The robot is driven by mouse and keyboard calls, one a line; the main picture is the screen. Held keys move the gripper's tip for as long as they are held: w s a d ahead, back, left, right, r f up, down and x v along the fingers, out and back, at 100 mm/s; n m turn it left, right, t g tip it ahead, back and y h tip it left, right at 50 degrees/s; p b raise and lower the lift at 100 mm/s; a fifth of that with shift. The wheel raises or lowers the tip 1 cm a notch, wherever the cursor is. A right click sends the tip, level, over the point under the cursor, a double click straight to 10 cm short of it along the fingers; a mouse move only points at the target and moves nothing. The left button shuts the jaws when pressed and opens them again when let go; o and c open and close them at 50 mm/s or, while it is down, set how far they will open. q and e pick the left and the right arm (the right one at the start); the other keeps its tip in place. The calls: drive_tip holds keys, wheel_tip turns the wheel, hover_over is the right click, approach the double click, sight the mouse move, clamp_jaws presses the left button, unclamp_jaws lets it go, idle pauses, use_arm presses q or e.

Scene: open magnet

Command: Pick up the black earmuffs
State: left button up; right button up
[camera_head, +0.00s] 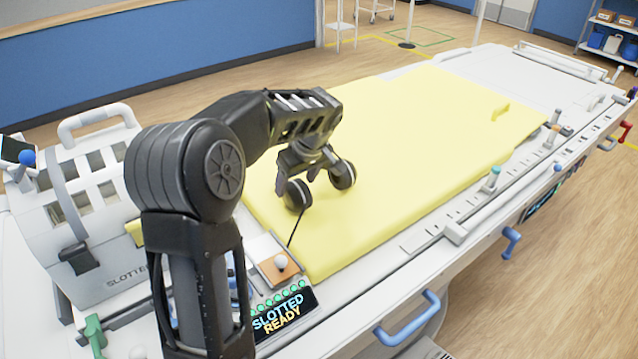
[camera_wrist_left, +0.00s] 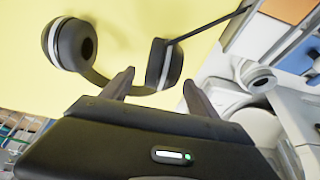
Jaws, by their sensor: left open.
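The black earmuffs (camera_head: 298,194) have two round cups with light bands. They are at the near left part of the yellow pad (camera_head: 400,150), under my left gripper (camera_head: 312,172). In the left wrist view the earmuffs (camera_wrist_left: 72,45) show both cups and part of the dark band. My left gripper (camera_wrist_left: 158,85) is open there, with its two fingers apart near the band and the right cup. Whether the fingers touch the earmuffs, I cannot tell. A thin dark cord runs from one cup toward the bed's edge. My right gripper is not in view.
A grey-white coil housing (camera_head: 85,195) stands at the left of the bed. Blue handles (camera_head: 410,318) line the near side. The pad's far part is mostly clear.

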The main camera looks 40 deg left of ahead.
use_arm(q)
drive_tip(key=p+x, duration=0.1)
drive_tip(key=x, duration=0.4)
drive_tip(key=shift+p, duration=0.35)
clamp_jaws()
idle(0.8)
